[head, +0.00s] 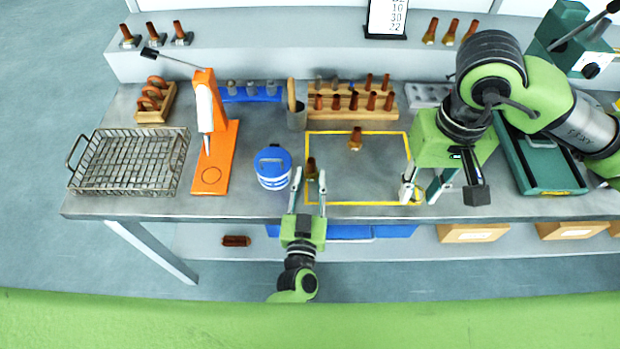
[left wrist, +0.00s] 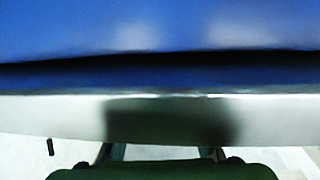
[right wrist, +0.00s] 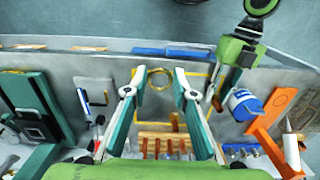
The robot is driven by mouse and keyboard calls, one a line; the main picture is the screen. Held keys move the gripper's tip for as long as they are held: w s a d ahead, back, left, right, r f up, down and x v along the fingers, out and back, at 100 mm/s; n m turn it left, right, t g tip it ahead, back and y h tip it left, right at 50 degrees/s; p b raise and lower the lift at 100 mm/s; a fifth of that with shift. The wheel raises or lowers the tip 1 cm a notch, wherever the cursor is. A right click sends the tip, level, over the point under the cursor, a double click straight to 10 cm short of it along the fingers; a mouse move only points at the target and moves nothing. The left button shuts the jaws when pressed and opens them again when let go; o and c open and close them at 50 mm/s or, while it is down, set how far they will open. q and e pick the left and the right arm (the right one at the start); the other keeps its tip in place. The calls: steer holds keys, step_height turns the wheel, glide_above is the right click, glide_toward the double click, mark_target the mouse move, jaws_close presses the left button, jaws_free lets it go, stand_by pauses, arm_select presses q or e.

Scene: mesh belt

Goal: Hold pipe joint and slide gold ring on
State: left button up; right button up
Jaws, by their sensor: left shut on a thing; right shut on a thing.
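A brown pipe joint (head: 311,168) stands between the fingers of my left gripper (head: 309,178), which is shut on it at the left edge of the yellow outline. The gold ring (right wrist: 160,79) shows between the fingertips of my right gripper (right wrist: 159,76), which is shut on it. In the head view the right gripper (head: 424,191) is at the outline's front right corner, and the ring (head: 418,197) is partly hidden by the fingers. The ring and the held joint are well apart.
Another pipe joint (head: 355,138) stands inside the yellow outline (head: 362,203). A blue-and-white tub (head: 272,168) is close left of my left gripper. An orange press (head: 212,165) and wire basket (head: 130,187) are farther left. Racks of joints (head: 350,103) stand behind. The outline's middle is clear.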

glide_above(311, 162)
stand_by(3.1)
stand_by(0.5)
steer(key=shift+f, duration=5)
steer(key=shift+f, duration=0.3)
